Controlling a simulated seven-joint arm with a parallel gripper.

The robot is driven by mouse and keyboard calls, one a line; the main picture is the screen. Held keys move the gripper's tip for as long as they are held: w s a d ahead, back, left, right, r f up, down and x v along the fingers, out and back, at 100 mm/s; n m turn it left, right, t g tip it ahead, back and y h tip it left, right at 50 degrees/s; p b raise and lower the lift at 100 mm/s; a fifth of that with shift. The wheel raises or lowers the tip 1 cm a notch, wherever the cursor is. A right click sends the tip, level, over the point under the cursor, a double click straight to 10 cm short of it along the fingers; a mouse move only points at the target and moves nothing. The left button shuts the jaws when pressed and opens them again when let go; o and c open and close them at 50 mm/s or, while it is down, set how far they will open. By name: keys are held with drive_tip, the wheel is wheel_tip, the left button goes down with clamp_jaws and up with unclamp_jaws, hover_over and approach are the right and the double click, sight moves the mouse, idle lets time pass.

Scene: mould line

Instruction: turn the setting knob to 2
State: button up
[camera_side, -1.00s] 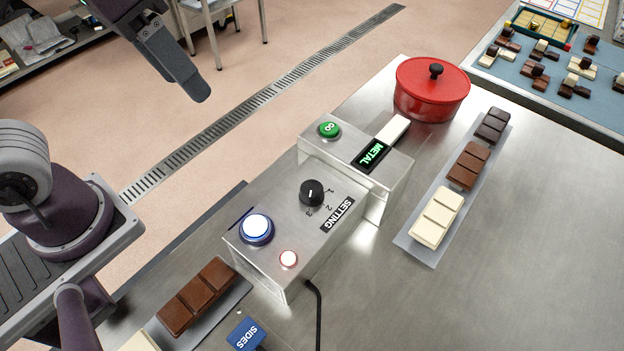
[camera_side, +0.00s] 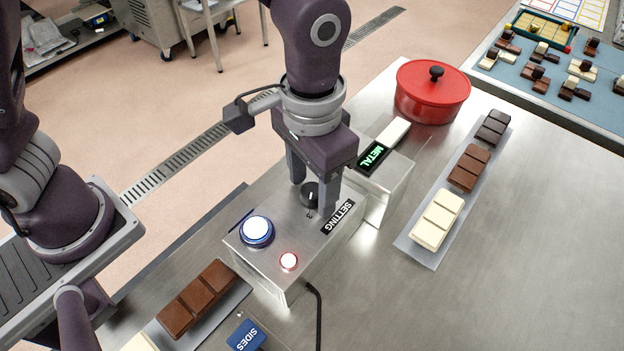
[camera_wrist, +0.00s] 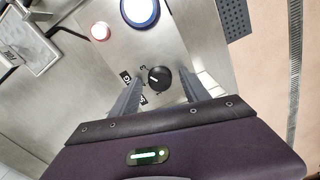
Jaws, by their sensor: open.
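The black round setting knob (camera_side: 309,193) stands on top of the steel control box (camera_side: 270,268), with a white pointer line and printed numbers beside it. My gripper (camera_side: 312,198) points down over the box with its two fingers open, one on each side of the knob. In the wrist view the knob (camera_wrist: 159,79) lies between and just beyond the fingertips (camera_wrist: 163,88), and I see no contact. My fingers partly hide the numbers, so I cannot tell which one the pointer meets. The SETTING label (camera_side: 338,217) is beside the knob.
The box also carries a large blue-ringed button (camera_side: 256,231) and a small red-ringed one (camera_side: 289,261). A second box with a METAL display (camera_side: 373,156) adjoins it. Chocolate bars (camera_side: 437,219) and a red pot (camera_side: 432,92) stand right. A black cable (camera_side: 318,315) runs down front.

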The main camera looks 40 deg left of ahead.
clamp_jaws()
drive_tip(key=shift+n, duration=0.3)
drive_tip(key=n, duration=0.5)
drive_tip(key=shift+n, duration=0.4)
drive_tip(key=n, duration=0.5)
drive_tip(key=shift+n, duration=0.3)
drive_tip(key=shift+r, duration=0.1)
unclamp_jaws()
